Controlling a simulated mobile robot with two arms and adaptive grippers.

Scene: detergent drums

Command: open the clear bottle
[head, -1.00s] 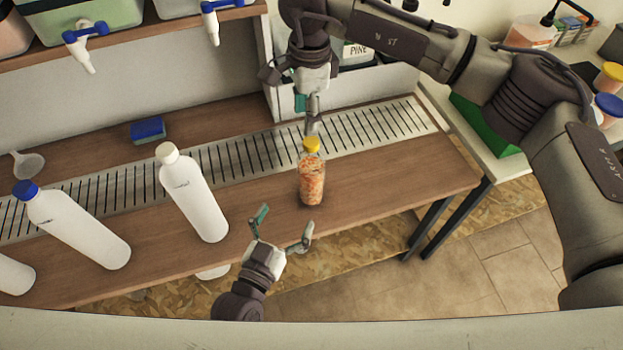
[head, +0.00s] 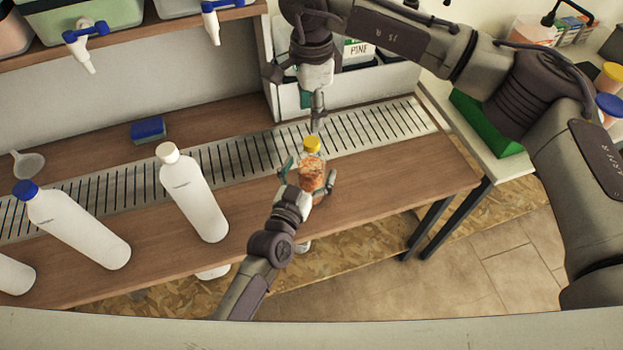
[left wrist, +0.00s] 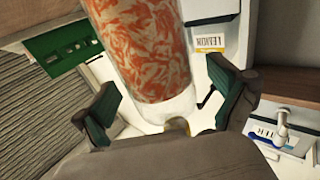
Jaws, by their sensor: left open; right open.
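The clear bottle (head: 311,178) stands upright on the wooden bench, with orange-and-white contents and a yellow cap (head: 312,144). My left gripper (head: 308,174) is open, with one finger on each side of the bottle's body. In the left wrist view, the bottle (left wrist: 148,50) is between the spread green-padded fingers of this gripper (left wrist: 165,103), with a visible gap on at least the right side. My right gripper (head: 312,106) is open and points down just above and behind the cap, apart from it.
A white bottle with a white cap (head: 194,198) and one with a blue cap (head: 78,230) stand to the left. A slatted metal drain strip (head: 250,155) runs behind them. A blue sponge (head: 148,130) lies at the back. The bench right of the clear bottle is free.

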